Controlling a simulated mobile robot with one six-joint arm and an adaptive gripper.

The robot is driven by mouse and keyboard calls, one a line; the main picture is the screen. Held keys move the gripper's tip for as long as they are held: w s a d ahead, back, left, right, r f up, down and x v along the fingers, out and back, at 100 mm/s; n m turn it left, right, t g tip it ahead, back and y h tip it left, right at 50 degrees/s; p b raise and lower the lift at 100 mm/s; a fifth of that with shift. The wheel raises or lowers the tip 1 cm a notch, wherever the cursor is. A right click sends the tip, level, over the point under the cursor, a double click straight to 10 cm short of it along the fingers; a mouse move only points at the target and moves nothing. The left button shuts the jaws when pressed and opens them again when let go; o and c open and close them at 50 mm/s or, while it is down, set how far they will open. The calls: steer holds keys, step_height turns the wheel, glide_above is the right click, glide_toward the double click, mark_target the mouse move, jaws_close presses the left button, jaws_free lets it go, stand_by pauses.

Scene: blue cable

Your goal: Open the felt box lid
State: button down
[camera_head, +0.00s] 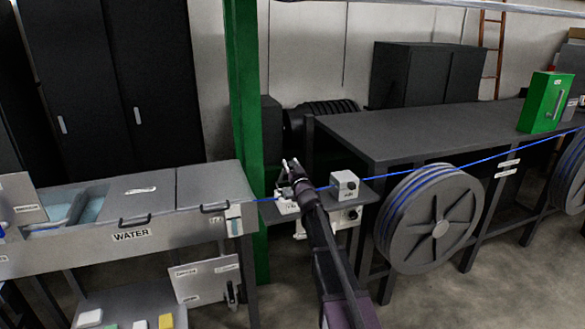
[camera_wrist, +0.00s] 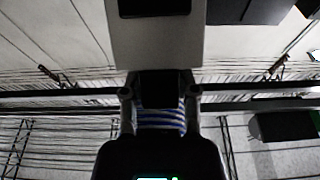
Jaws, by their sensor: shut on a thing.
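The cable line passes a small stand right of the green post, where a small pale box (camera_head: 288,206), likely the felt box, sits partly hidden behind my arm. My gripper (camera_head: 290,172) is at this box. In the wrist view, my gripper (camera_wrist: 158,100) has a finger on each side of a dark block, under a light grey panel (camera_wrist: 157,55) that looks like the lid. It is shut on that part, which seems to be the lid's handle. Blue and pale stripes (camera_wrist: 160,120) show between the fingers. I cannot tell how far the lid is raised.
A blue cable (camera_head: 420,169) runs from the water trough (camera_head: 130,232) to a big spool (camera_head: 437,229) on the right. A second pale box (camera_head: 344,186) stands just right of my arm. A green post (camera_head: 246,130) rises at the left. A dark table (camera_head: 430,122) stands behind.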

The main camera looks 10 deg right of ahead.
steer(key=p+x, duration=0.1)
steer(key=x, duration=0.9)
steer(key=shift+f, duration=0.2)
steer(key=shift+w, duration=0.1)
steer(key=shift+c, duration=1.8)
jaws_free()
steer(key=shift+w+f, duration=0.1)
steer(key=shift+f, duration=0.05)
steer(key=shift+s, duration=0.2)
